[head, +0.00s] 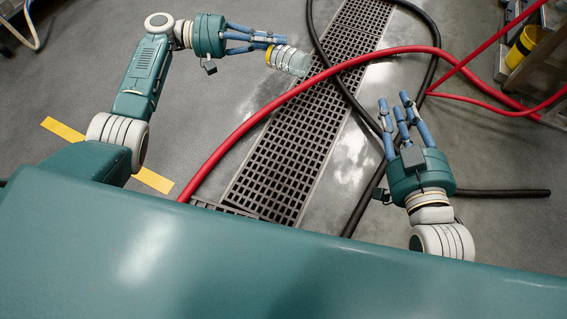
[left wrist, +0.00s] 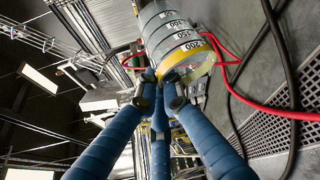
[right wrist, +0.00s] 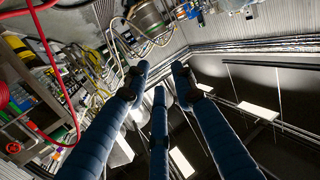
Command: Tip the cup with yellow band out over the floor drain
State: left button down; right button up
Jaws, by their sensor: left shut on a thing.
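The cup with yellow band (head: 293,61) is clear and lies on its side in the head view, its yellow band at the gripper end and its other end pointing right. In the left wrist view the cup (left wrist: 171,34) shows printed number marks. My left gripper (head: 279,44) is shut on it near the band. The cup's far end is by the left edge of the floor drain (head: 290,140), a long dark grate. Whether the cup holds anything cannot be told. My right gripper (head: 398,104) is open and empty, right of the drain; its fingers also show in the right wrist view (right wrist: 158,80).
A red hose (head: 240,132) crosses the drain, and a black hose (head: 345,85) loops over it. Yellow floor tape (head: 62,129) lies at the left. A metal stand with a yellow container (head: 522,46) is at the far right.

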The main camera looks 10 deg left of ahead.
aim_at(281, 49)
dwell(0.4)
pick_arm(q)
jog(key=shift+s+d+m+p, duration=0.25)
jog(key=shift+m+p, duration=0.15)
jog(key=shift+p, duration=0.35)
jog(key=shift+s+d+m+y+p, duration=0.2)
jog(key=shift+m+y+p, duration=0.1)
jog(key=shift+y+p, duration=0.25)
jog(key=shift+s+d+p, duration=0.15)
jog(key=shift+p, duration=0.4)
jog(key=shift+s+d+m+y+p, duration=0.3)
jog(key=shift+m+y+p, duration=0.35)
jog(key=shift+p, duration=0.35)
jog(key=shift+s+d+r+m+p, duration=0.25)
jog(key=shift+r+m+p, duration=0.1)
jog(key=shift+p, duration=0.5)
jog(key=shift+f+t+y, duration=0.2)
jog(key=shift+t+y, duration=0.1)
jog(key=shift+f, duration=0.15)
pick_arm(e)
jog(key=s+d+f+g+h, duration=0.1)
jog(key=s+d+f+g, duration=0.2)
jog(key=s+f+g, duration=0.3)
jog(key=s+d+f+g+h, duration=0.2)
jog(key=s+d+f+g, duration=0.2)
jog(key=s+f+g, duration=0.3)
jog(key=s+f, duration=0.4)
jog(key=s, duration=0.2)
jog(key=shift+f+m+h, duration=0.3)
jog(key=shift+f, duration=0.1)
